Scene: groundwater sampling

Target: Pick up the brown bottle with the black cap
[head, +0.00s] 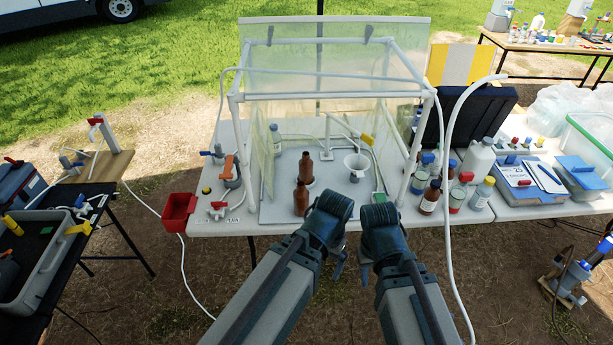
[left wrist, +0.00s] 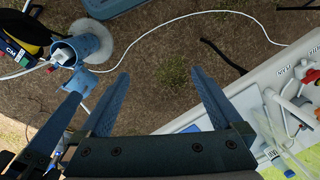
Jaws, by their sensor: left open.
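A brown bottle with a white label (head: 430,198) stands on the white table, right of the clear-walled frame; its cap looks dark, but its exact colour is hard to tell. Two brown bottles without visible caps, a front one (head: 301,200) and a rear one (head: 306,168), stand inside the frame. My left gripper (left wrist: 160,76) is open and empty over bare ground beside the table. My right gripper (head: 365,266) hangs low before the table edge, mostly hidden by my arm; its jaws are unclear. Neither gripper is near the bottles.
The clear-walled frame (head: 234,120) covers the table's middle. A red bin (head: 179,211) hangs at the left edge. A white hose (head: 447,210) arches beside the bottles.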

